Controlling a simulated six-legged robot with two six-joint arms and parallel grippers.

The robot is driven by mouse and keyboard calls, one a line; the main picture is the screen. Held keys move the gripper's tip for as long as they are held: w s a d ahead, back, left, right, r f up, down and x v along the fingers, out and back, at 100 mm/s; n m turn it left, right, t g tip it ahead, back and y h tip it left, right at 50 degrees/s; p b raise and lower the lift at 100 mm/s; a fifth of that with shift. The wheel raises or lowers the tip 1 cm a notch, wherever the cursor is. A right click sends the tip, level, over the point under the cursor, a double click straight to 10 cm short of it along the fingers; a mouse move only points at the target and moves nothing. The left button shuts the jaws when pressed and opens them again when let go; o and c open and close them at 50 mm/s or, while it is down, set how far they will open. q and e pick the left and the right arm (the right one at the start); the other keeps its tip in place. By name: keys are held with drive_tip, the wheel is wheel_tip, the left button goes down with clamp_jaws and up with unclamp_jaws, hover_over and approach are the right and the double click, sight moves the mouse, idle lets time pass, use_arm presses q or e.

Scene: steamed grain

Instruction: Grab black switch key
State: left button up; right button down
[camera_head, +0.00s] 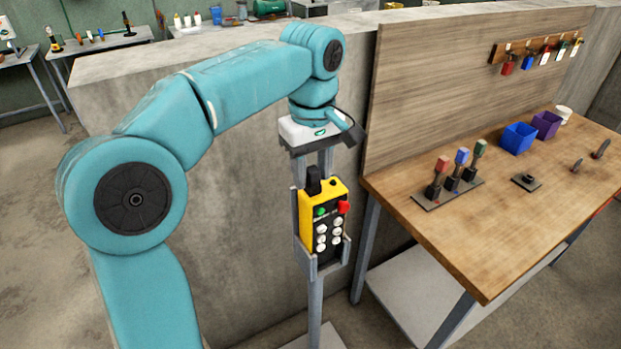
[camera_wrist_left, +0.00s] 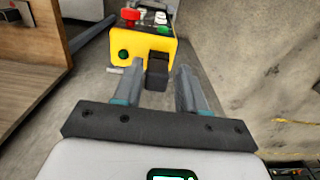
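The black switch key (camera_head: 313,181) stands up from the top of a yellow control box (camera_head: 309,215), which sits in a grey stand. In the left wrist view the black key (camera_wrist_left: 157,74) shows against the yellow box (camera_wrist_left: 140,50). My left gripper (camera_head: 312,172) points down just above the box. In the left wrist view my left gripper (camera_wrist_left: 161,72) is open, with one finger on each side of the key and a gap visible around it. Whether a finger touches the key cannot be told. My right gripper is not in view.
The box carries a red button (camera_head: 344,207), a green button and several white ones. A wooden table (camera_head: 470,235) to the right holds three coloured-handled levers (camera_head: 448,187), a blue bin (camera_head: 518,138) and a purple bin (camera_head: 547,125). A concrete wall (camera_head: 240,190) stands behind the stand.

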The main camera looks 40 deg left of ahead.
use_arm(q)
drive_tip(key=c, duration=0.5)
drive_tip(key=shift+w+f, duration=0.15)
drive_tip(key=shift+w, duration=0.05)
clamp_jaws()
drive_tip(key=shift+s, duration=0.1)
